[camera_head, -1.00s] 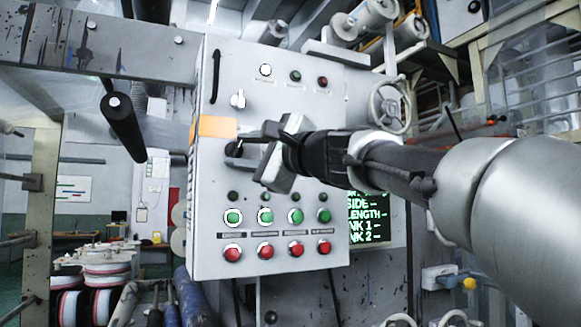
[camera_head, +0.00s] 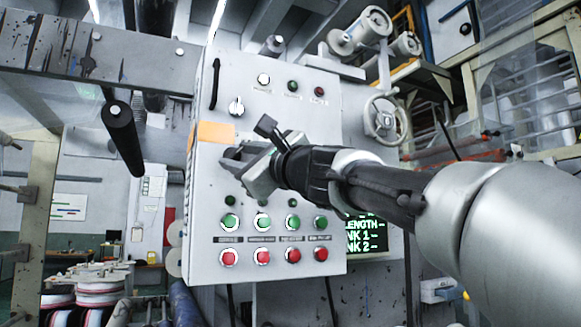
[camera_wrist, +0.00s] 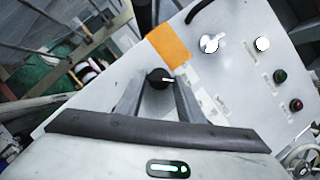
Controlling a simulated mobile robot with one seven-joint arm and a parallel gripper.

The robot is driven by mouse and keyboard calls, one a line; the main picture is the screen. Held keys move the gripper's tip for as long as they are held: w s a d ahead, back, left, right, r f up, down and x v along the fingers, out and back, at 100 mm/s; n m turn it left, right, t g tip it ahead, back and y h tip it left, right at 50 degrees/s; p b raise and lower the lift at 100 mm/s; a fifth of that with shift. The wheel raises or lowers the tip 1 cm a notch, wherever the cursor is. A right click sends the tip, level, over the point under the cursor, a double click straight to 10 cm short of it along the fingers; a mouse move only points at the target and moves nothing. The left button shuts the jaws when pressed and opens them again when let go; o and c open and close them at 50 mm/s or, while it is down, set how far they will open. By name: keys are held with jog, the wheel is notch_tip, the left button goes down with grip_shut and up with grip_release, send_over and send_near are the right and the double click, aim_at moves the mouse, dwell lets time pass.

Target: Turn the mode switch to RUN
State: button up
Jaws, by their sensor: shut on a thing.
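The mode switch, a black rotary knob with a pale pointer mark (camera_wrist: 158,76), sits on the grey control panel (camera_head: 265,130), below an orange label. Its pointer aims to the right in the wrist view. My gripper (camera_wrist: 158,88) has its two fingers on either side of the knob and is shut on it. In the head view my gripper (camera_head: 232,158) reaches the panel from the right and mostly hides the knob. Lettering around the knob is too small or covered to read.
A silver rotary knob (camera_head: 236,106) sits above the orange label (camera_head: 216,132). Green buttons (camera_head: 263,222) and red buttons (camera_head: 261,256) line the panel below my gripper. Indicator lamps (camera_head: 292,86) sit along its top. A handwheel (camera_head: 386,118) and a text screen (camera_head: 366,236) are to the right.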

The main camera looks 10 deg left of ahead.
jog(key=o, duration=1.1)
jog(key=shift+c, duration=0.2)
jog(key=b+v, duration=0.3)
jog(key=v, duration=1.4)
jog(key=shift+s+d, duration=0.2)
jog(key=shift+f, duration=0.15)
